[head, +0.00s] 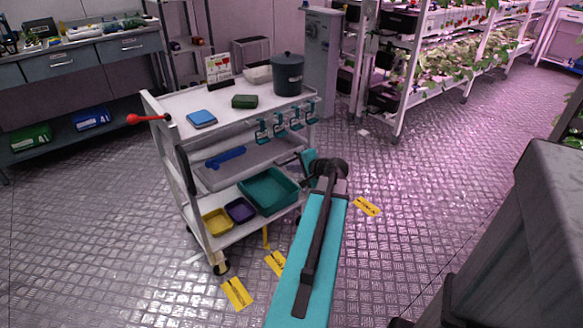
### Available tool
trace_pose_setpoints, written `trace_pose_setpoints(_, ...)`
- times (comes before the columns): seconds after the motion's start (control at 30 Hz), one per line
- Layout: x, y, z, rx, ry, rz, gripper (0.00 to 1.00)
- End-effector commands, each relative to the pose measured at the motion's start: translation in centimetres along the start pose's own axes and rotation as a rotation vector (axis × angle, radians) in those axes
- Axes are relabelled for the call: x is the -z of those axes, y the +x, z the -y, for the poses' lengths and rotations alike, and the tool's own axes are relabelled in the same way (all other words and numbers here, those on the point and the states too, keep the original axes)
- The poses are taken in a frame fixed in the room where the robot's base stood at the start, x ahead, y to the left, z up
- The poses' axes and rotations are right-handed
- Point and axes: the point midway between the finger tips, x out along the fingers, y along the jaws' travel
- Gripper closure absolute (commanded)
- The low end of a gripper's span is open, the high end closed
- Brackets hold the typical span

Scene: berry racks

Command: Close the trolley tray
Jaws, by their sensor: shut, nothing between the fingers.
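The white trolley (165,108) stands left of centre. Its grey middle tray (262,154) lies below the top shelf and holds a blue tool (225,157). How far the tray sticks out is hard to tell. My gripper (290,160) is at the tray's right end, close to its front edge, with its fingers shut and empty. The fingers are small and partly dark against the tray, so I cannot tell whether they touch it. My teal arm reaches up from the bottom of the picture.
The trolley's top holds a dark pot (288,74), a green block (244,102) and a blue pad (201,118). Several teal clips (279,125) hang from its edge. A teal bin (268,190) is on the lower shelf. Plant racks (408,95) stand right.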

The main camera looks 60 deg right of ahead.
Motion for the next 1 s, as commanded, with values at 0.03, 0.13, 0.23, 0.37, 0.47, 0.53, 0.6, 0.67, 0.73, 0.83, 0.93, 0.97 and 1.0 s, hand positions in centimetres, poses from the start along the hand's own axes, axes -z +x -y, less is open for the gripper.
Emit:
trace_pose_setpoints(0.03, 0.0, 0.8, 0.0, 0.0, 0.0, 0.002, 1.0)
trace_pose_setpoints(0.13, 0.1, 2.1, 0.0, 0.0, 0.0, 0.001, 1.0)
trace_pose_setpoints(0.23, 0.0, 3.6, 0.0, -0.001, 0.0, 0.003, 1.0)
trace_pose_setpoints(0.37, 0.1, 5.3, 0.0, 0.0, 0.0, 0.002, 1.0)
trace_pose_setpoints(0.47, 0.0, 6.6, 0.0, 0.0, 0.0, 0.002, 1.0)
trace_pose_setpoints(0.53, 0.1, 7.5, 0.0, 0.0, 0.0, 0.002, 1.0)
trace_pose_setpoints(0.6, 0.0, 8.4, 0.0, 0.0, 0.0, 0.003, 1.0)
trace_pose_setpoints(0.67, 0.0, 9.1, 0.4, 0.0, -0.001, 0.002, 1.0)
trace_pose_setpoints(0.73, 0.0, 9.8, 0.8, 0.0, -0.002, 0.002, 1.0)
trace_pose_setpoints(0.83, 0.0, 10.6, 1.3, 0.0, -0.002, 0.001, 1.0)
trace_pose_setpoints(0.93, -0.1, 11.2, 1.7, 0.0, -0.001, 0.002, 1.0)
trace_pose_setpoints(0.97, -0.1, 11.3, 1.8, 0.0, -0.001, 0.002, 1.0)
trace_pose_setpoints(1.0, -0.1, 11.5, 1.9, 0.0, -0.001, 0.002, 1.0)
